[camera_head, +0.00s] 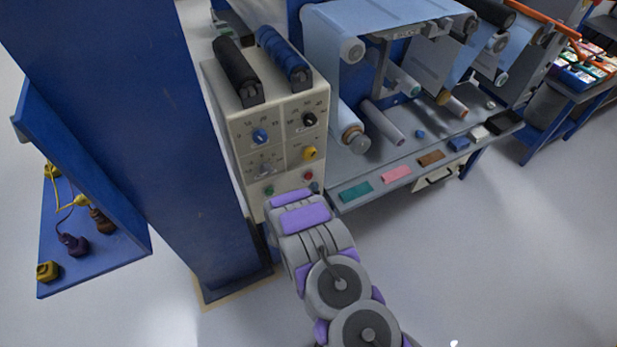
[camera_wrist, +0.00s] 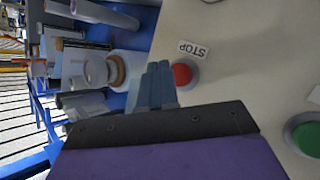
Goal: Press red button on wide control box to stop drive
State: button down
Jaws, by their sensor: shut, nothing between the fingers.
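The wide beige control box (camera_head: 232,125) stands beside the blue column in the head view. Small red spots (camera_head: 308,175) show low on the right of its face, and a green button (camera_head: 268,190) is low on the left. In the wrist view the red button (camera_wrist: 182,74) is beside a STOP label (camera_wrist: 193,49), and the green button (camera_wrist: 306,136) is at the right edge. My gripper (camera_wrist: 157,84) is shut and empty, its tips just left of the red button in the picture. I cannot tell whether they touch it. In the head view my arm hides the fingers.
The blue column (camera_head: 130,120) and a blue shelf (camera_head: 85,245) are left of the box. A roller machine with a grey shelf (camera_head: 400,165) holding coloured blocks is at the right. Black and blue rolls (camera_head: 238,70) lie on top of the box. The floor in front is clear.

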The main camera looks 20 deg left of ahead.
jog(key=s+d, duration=0.2)
jog(key=d, duration=0.1)
jog(key=shift+s+d, duration=0.1)
jog(key=shift+s, duration=0.2)
dwell(0.7)
notch_tip(320, 180, up, 12)
jog(key=w+d+m+g+y, duration=0.1)
jog(key=w+d+m+g, duration=0.1)
jog(key=g, duration=0.3)
jog(key=s+d+r+m+g, duration=0.1)
jog(key=s+d+r+g, duration=0.1)
jog(key=s+d+r, duration=0.4)
jog(key=s+d+r+g, duration=0.2)
jog(key=d+r+g, duration=0.15)
jog(key=r, duration=0.45)
jog(key=s+d+r+m+g+h, duration=0.1)
jog(key=s+d+r, duration=0.3)
jog(key=s+d, duration=0.4)
jog(key=s+d+r+m+g, duration=0.1)
jog(key=s+d+r+g, duration=0.2)
jog(key=s+d, duration=0.5)
jog(key=s+d+r+m+g+h, duration=0.1)
jog(key=s+d+r, duration=0.4)
jog(key=s, duration=1.3)
jog(key=d+g, duration=0.1)
jog(key=d, duration=0.2)
jog(key=shift+s+r+m+h, duration=0.15)
jog(key=shift+r+m+h, duration=0.15)
jog(key=shift+m, duration=0.1)
